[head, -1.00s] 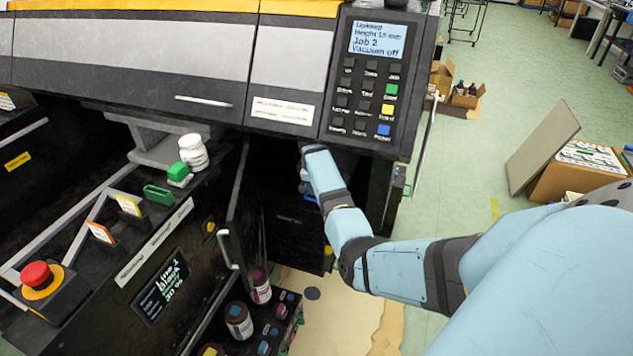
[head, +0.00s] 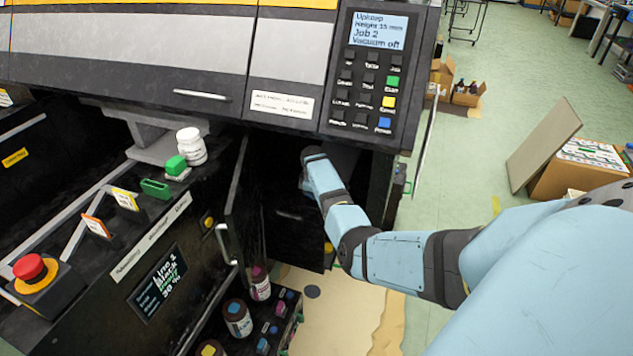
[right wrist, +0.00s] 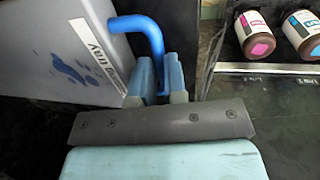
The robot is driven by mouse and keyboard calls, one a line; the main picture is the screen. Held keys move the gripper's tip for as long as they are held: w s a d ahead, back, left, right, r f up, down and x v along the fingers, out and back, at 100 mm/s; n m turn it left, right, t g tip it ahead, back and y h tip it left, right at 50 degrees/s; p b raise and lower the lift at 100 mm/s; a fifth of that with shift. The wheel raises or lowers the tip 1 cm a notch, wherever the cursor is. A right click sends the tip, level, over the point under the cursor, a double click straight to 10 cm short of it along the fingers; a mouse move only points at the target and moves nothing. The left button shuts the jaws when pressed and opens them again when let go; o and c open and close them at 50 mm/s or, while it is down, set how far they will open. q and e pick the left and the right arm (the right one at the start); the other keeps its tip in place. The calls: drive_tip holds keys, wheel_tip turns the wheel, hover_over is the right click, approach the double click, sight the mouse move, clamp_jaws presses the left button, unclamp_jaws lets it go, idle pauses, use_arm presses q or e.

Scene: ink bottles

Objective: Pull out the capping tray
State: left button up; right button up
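The capping tray (right wrist: 65,50) shows in the right wrist view as a tilted grey box with dark stains, at the upper left. Part of its white label, ending in "tray", is readable. A blue bent handle (right wrist: 130,23) comes from its side and runs down between the fingers of my right gripper (right wrist: 160,75). The fingers sit close on both sides of the handle and look shut on it. In the head view my right arm reaches into the dark open bay under the control panel; its fingers and the tray are hidden there. My left gripper is not in view.
An open black door (head: 237,210) stands left of my right arm. Ink bottles (head: 237,318) stand on a low rack below. The keypad panel (head: 375,85) overhangs the bay. Open floor (head: 470,150) lies to the right, with a cardboard box (head: 580,170).

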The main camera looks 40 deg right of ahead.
clamp_jaws()
drive_tip(key=shift+s+a+r+p, duration=0.2)
drive_tip(key=shift+a+p, duration=0.25)
drive_tip(key=shift+p, duration=0.3)
use_arm(q)
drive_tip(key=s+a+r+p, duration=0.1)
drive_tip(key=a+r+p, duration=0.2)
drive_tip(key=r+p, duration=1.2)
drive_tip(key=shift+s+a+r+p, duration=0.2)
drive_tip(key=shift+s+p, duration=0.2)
drive_tip(key=shift+p, duration=1.25)
use_arm(e)
drive_tip(key=s+a, duration=0.5)
drive_tip(key=a, duration=0.5)
drive_tip(key=s+a, duration=0.6)
drive_tip(key=a, duration=0.5)
drive_tip(key=shift+s+a+f, duration=0.15)
drive_tip(key=shift+a+f, duration=0.05)
drive_tip(key=shift+a, duration=0.1)
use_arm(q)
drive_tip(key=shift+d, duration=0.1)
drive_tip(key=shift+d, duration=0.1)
use_arm(e)
drive_tip(key=o, duration=0.7)
unclamp_jaws()
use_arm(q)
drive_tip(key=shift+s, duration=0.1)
use_arm(e)
drive_tip(key=shift+r, duration=0.15)
